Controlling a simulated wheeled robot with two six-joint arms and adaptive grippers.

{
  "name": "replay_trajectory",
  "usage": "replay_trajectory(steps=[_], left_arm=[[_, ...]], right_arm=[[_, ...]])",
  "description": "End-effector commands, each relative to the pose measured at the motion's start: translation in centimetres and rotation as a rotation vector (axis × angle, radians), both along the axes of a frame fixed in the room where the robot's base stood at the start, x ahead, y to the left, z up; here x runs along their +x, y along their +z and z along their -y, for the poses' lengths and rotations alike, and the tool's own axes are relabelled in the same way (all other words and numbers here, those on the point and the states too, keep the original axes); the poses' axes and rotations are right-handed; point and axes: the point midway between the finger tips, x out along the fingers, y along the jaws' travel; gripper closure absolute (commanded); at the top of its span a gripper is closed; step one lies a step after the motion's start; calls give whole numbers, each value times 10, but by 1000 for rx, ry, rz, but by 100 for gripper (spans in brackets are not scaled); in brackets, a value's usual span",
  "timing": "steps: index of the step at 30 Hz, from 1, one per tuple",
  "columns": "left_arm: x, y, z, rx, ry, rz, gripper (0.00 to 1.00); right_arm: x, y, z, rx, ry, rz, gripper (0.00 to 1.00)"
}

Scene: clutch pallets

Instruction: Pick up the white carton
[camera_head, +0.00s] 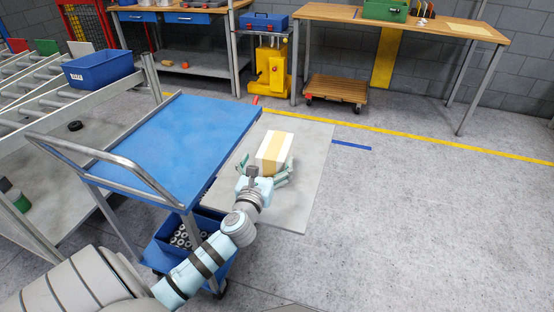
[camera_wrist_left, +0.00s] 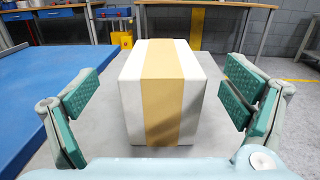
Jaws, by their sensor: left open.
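The white carton (camera_head: 272,148) with a tan band over its middle stands on a flat grey surface (camera_head: 313,160) beside the blue cart. My left gripper (camera_head: 266,178) is at the near end of the carton. In the left wrist view the carton (camera_wrist_left: 135,95) stands upright between the open green-padded fingers of my left gripper (camera_wrist_left: 160,108). A gap shows on each side between the pads and the carton, and neither finger appears to touch it. The carton's far end is hidden in the wrist view. My right gripper is not in view.
A blue cart (camera_head: 190,135) with a metal handle stands left of the carton, with a blue bin (camera_head: 205,222) of metal parts on its lower shelf. A roller conveyor with a blue bin (camera_head: 100,69) is further left. Open floor (camera_head: 420,220) lies to the right.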

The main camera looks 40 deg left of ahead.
Motion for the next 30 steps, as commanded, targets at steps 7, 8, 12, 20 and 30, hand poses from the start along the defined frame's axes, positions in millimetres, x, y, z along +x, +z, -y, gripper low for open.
replay_trajectory(steps=[7, 8, 12, 20, 30], left_arm=[[33, -5, -13, 0, -1, 2, 6], [40, -5, -15, -1, -1, 3, 6], [60, -4, -22, -1, -4, 0, 6], [62, -3, -22, -2, -5, -1, 14], [62, -3, -22, -2, -5, -1, 64]], right_arm=[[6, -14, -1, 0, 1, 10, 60], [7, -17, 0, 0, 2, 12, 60], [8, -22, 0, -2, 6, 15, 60], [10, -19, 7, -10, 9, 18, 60], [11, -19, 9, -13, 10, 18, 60]])
